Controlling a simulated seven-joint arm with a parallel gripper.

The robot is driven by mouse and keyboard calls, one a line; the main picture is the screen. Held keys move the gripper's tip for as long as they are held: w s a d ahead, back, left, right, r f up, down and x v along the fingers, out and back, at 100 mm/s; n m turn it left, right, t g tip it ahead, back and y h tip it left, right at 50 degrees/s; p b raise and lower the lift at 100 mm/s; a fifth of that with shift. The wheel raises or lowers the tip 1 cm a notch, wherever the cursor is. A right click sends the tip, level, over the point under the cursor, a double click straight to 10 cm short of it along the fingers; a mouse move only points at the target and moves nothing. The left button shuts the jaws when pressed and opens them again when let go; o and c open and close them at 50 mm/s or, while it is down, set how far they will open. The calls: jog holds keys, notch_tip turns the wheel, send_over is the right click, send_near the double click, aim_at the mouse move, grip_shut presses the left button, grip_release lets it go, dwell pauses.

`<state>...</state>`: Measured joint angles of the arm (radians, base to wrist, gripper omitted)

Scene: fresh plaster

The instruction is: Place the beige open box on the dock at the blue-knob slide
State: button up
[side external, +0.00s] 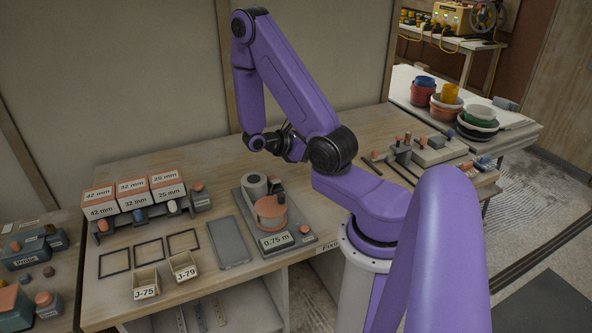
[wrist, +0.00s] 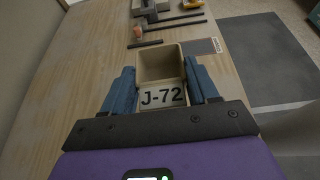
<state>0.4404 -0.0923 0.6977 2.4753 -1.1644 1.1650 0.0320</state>
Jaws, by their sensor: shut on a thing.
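A beige open box labelled J-72 (wrist: 160,65) sits between the two blue fingers of my gripper (wrist: 161,80) in the wrist view. The gripper is shut on it, and its open top faces the camera. In the side external view my gripper (side external: 287,145) is partly behind my arm, and the held box cannot be made out. Grey slide-like blocks (side external: 432,152) with orange knobs stand on the bench's right part; a blue knob (side external: 485,162) shows at their right end. In the wrist view an orange knob (wrist: 138,31) and dark bars (wrist: 180,20) lie beyond the box.
Beige boxes J-75 (side external: 146,283) and J-79 (side external: 183,266) stand at the bench's front left, near black outline frames (side external: 150,262). Orange-and-white boxes (side external: 133,195) and a grey fixture marked 0.75 m (side external: 243,207) are also there. Bare wood (wrist: 90,75) lies left of the held box.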

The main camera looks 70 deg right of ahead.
jog(key=shift+d+f, duration=0.15)
jog(key=shift+d, duration=0.1)
jog(key=w+d+f, duration=0.2)
jog(key=d+f, duration=0.1)
jog(key=w+d+f, duration=0.5)
jog(key=d+f, duration=0.1)
jog(key=d, duration=0.1)
jog(key=shift+w+d, duration=0.1)
jog(key=shift+w, duration=0.25)
jog(key=shift+w+d+f, duration=0.2)
jog(key=shift+d+f, duration=0.05)
jog(key=shift+f, duration=1.6)
jog(key=shift+f, duration=0.15)
jog(key=o, duration=1)
